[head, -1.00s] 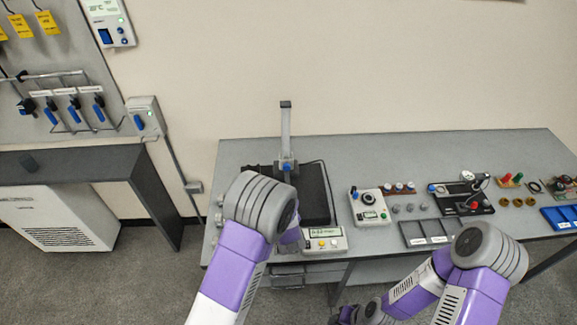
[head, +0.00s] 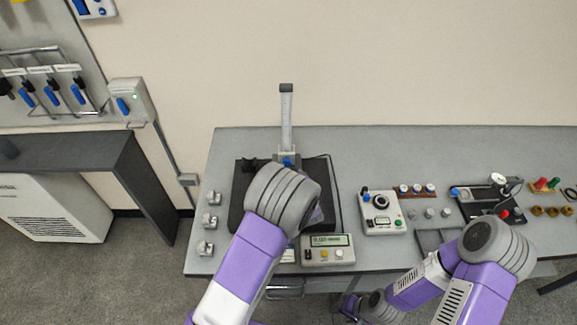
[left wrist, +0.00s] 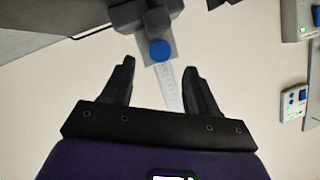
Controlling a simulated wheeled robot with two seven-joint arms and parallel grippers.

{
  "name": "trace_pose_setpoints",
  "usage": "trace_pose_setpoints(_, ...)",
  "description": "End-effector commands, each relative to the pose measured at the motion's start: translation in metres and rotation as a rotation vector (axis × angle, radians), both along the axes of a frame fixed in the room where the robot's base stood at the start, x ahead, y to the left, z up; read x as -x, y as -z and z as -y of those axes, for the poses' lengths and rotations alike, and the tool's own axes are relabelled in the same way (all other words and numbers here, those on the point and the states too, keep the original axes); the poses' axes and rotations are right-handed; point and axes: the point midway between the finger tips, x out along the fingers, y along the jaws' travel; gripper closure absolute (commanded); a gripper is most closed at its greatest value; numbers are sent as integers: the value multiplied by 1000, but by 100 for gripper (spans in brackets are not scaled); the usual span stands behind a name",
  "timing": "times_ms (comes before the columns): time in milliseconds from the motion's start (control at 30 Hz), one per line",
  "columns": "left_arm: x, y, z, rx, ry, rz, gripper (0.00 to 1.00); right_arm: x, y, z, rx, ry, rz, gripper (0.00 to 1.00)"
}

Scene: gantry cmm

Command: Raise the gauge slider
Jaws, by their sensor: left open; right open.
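The height gauge is an upright grey column (head: 286,120) on a black plate (head: 238,215) at the back left of the bench. Its slider (head: 288,158), a grey block with a blue knob, sits low on the column. The left wrist view shows the slider (left wrist: 128,17), its blue knob (left wrist: 160,50) and the scaled column (left wrist: 168,90). My left gripper (left wrist: 160,70) is open, with the knob just beyond and between its fingertips, apparently not gripped. In the head view my left arm hides that gripper. My right gripper (head: 350,303) is open, low at the bench's front edge, partly hidden.
A digital readout box (head: 328,250) stands at the front of the plate. A dial box (head: 381,210) stands to its right, then knobs and small fixtures. Several small metal pieces (head: 208,222) line the bench's left edge. A wall switch box (head: 130,101) is at left.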

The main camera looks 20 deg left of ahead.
Motion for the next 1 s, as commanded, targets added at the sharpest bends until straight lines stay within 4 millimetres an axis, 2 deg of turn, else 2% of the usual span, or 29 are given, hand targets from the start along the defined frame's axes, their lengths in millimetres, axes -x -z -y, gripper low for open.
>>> trace_pose_setpoints(100,-18,8,-10,-1,-2,0,41,0,0,0,0,0,0,57)
trace_pose_setpoints(300,-39,16,-20,-1,-1,-1,41,0,0,0,0,0,0,57)
trace_pose_setpoints(700,-46,19,-24,-1,0,-1,41,0,1,0,0,0,0,57)
trace_pose_setpoints(1000,-46,19,-24,-1,-1,-1,87,0,1,0,0,0,0,57)
